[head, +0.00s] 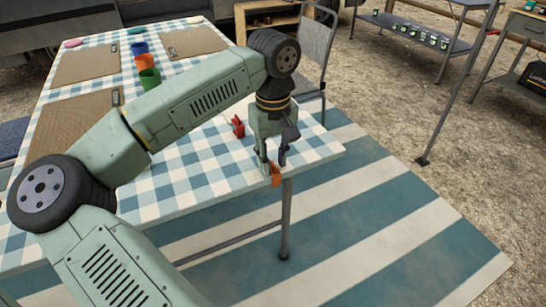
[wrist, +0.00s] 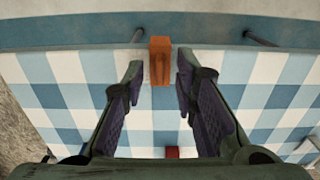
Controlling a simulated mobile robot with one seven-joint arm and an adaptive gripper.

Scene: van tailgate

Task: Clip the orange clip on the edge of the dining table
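The orange clip (head: 276,174) sits at the near right edge of the dining table (head: 190,185), which has a blue and white checked top. In the wrist view the orange clip (wrist: 160,60) straddles the table edge, upright in the picture. My gripper (head: 273,160) is just above the clip, pointing down. In the wrist view my gripper (wrist: 160,78) is open, with a finger on each side of the clip and a visible gap to both. Whether the clip's jaws grip the tabletop is hidden.
A red clip (head: 238,127) stands on the table behind my gripper; a red piece (wrist: 172,152) shows low in the wrist view. Green (head: 149,79), orange (head: 143,63) and blue (head: 139,48) cups and woven placemats lie farther back. A folding chair (head: 312,45) stands beyond the table.

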